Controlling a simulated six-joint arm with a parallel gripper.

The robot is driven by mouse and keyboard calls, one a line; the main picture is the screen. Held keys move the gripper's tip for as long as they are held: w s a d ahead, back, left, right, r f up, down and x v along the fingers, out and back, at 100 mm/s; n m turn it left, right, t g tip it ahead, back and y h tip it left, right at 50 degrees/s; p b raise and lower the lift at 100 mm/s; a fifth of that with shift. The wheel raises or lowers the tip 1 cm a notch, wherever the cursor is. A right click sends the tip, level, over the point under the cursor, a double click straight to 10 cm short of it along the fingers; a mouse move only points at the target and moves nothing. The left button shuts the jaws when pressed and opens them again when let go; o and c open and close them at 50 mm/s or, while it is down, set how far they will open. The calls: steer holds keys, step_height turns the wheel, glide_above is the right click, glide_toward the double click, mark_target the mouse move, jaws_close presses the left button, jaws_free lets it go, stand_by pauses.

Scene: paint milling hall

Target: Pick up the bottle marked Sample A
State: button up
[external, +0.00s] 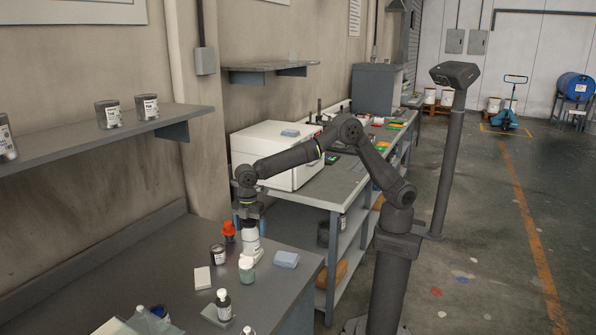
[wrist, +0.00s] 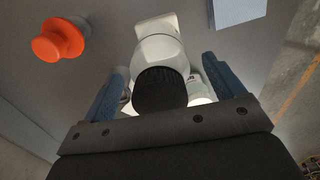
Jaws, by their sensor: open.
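A white bottle (external: 251,243) stands on the near grey bench, under my gripper (external: 249,218). In the wrist view, this white bottle (wrist: 160,47) has a black cap and lies between my two blue fingers (wrist: 165,65), which are apart. I cannot tell whether the fingers touch it. Its label is not readable, so I cannot confirm that it is Sample A.
A jar with a white cap (external: 246,270) stands close in front of the white bottle. A dark jar (external: 217,255), a red-orange object (external: 229,231), a pale block (external: 202,278) and a folded blue cloth (external: 286,259) surround it. A wall shelf (external: 95,143) overhangs the bench's left side.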

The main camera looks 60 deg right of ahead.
steer(key=c, duration=1.3)
